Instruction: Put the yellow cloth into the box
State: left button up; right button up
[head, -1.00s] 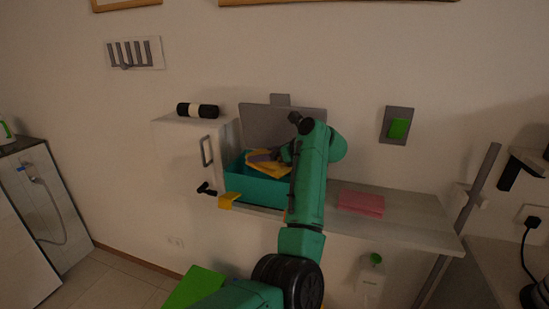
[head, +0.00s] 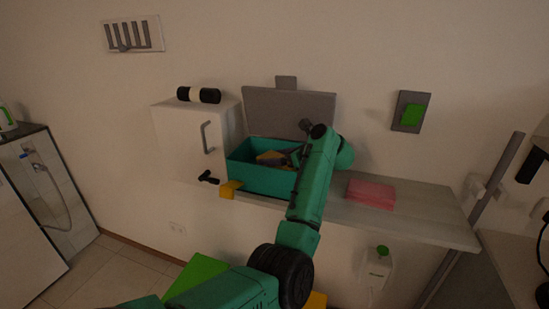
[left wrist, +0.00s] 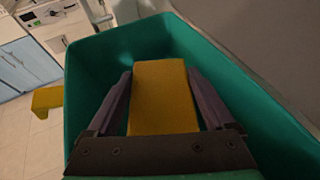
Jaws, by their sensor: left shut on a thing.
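The yellow cloth (left wrist: 162,97) is a folded block between the two fingers of my left gripper (left wrist: 163,92), which is shut on it. In the left wrist view the cloth is inside the green box (left wrist: 88,68), below its rim. In the head view the open green box (head: 262,180) stands on the shelf with its grey lid (head: 290,112) raised behind it. There the cloth (head: 268,157) shows partly above the front wall, and my left gripper (head: 283,158) reaches in from the right. Whether the cloth touches the box floor is hidden. My right gripper is not in view.
A pink cloth stack (head: 371,194) lies on the shelf (head: 420,213) right of the box. A white cabinet (head: 190,140) with a black roll (head: 199,95) on top stands left. A yellow piece (head: 230,189) sits at the shelf's front edge.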

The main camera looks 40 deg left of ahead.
pick_arm(q)
jog(key=shift+s+d, duration=0.2)
jog(key=shift+s, duration=0.05)
jog(key=shift+w+a+f+b, duration=0.1)
jog(key=shift+w+f+b, duration=0.05)
jog(key=shift+f+b, duration=0.4)
jog(key=o, duration=1.1)
jog(key=shift+r, duration=0.2)
jog(key=shift+r+p, duration=0.3)
jog(key=shift+p, duration=0.05)
jog(key=shift+r+p, duration=0.6)
jog(key=shift+p, duration=0.05)
jog(key=shift+d+f+b, duration=0.2)
jog(key=shift+d+b, duration=0.55)
jog(key=shift+d, duration=0.15)
jog(key=b+v, duration=0.2)
jog(key=v, duration=0.8)
jog(key=shift+r, duration=0.25)
